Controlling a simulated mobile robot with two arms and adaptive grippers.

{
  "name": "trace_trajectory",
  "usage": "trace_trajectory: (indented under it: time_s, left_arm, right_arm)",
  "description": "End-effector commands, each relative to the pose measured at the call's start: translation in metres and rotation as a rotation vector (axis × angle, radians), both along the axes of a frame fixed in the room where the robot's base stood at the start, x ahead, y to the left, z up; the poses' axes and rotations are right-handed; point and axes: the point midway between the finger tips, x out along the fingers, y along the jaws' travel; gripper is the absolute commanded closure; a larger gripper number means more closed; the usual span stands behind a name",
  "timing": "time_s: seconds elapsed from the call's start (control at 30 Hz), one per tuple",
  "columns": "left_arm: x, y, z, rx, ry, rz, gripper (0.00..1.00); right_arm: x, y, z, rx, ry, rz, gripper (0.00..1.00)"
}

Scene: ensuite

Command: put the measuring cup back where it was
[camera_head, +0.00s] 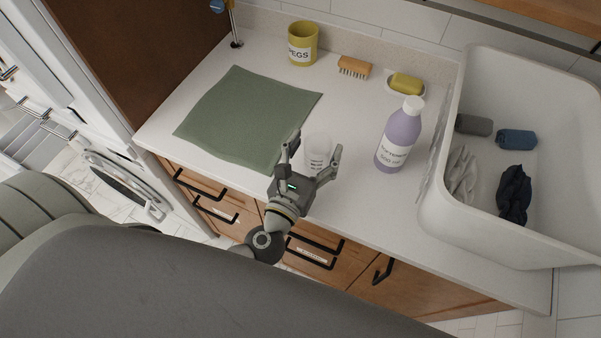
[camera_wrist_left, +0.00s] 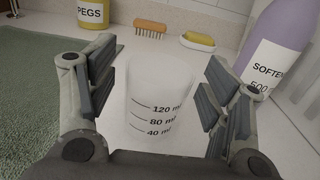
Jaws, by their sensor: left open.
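The measuring cup (camera_head: 317,152) is a clear, whitish cup standing upright on the white counter, right of the green cloth and left of the purple softener bottle. In the left wrist view the cup (camera_wrist_left: 155,100) shows dark marks for 40, 80 and 120 ml. My left gripper (camera_head: 316,151) is open, with one finger on each side of the cup. In the left wrist view the open fingers (camera_wrist_left: 157,95) show gaps to the cup on both sides. My right gripper is not in view.
A green cloth (camera_head: 245,115) lies left. The softener bottle (camera_head: 398,135) stands close on the right. A yellow pegs tub (camera_head: 303,45), a brush (camera_head: 354,67) and a yellow soap (camera_head: 406,84) on a dish are at the back. A white sink (camera_head: 480,215) with clothes is at the right.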

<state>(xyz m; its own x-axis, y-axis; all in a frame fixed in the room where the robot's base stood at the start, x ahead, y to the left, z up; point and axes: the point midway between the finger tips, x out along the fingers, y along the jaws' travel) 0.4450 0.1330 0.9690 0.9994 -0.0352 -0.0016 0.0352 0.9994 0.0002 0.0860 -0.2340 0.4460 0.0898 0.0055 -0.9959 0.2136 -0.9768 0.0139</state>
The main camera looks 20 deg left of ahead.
Motion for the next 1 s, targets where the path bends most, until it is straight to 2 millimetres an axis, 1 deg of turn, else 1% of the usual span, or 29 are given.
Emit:
trace_trajectory:
  time_s: [0.03,0.3,0.4,0.5,0.7,1.0]
  left_arm:
    - [-0.011,0.000,-0.005,0.000,0.003,-0.001,0.27]
    - [-0.066,0.002,-0.006,0.001,0.003,-0.002,0.27]
    - [-0.081,0.002,-0.005,0.000,0.003,-0.003,0.27]
    - [-0.093,0.003,-0.003,0.001,0.002,-0.001,0.27]
    - [-0.103,0.003,-0.001,0.000,0.000,-0.002,0.27]
    - [-0.103,0.004,0.000,0.000,-0.001,-0.001,0.27]
  right_arm:
    - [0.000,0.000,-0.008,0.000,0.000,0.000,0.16]
    - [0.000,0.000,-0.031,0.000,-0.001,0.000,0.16]
    - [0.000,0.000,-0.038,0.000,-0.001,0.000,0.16]
    - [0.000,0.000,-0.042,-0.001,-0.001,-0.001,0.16]
    - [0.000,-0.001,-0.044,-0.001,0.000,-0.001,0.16]
    - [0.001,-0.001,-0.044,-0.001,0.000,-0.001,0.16]
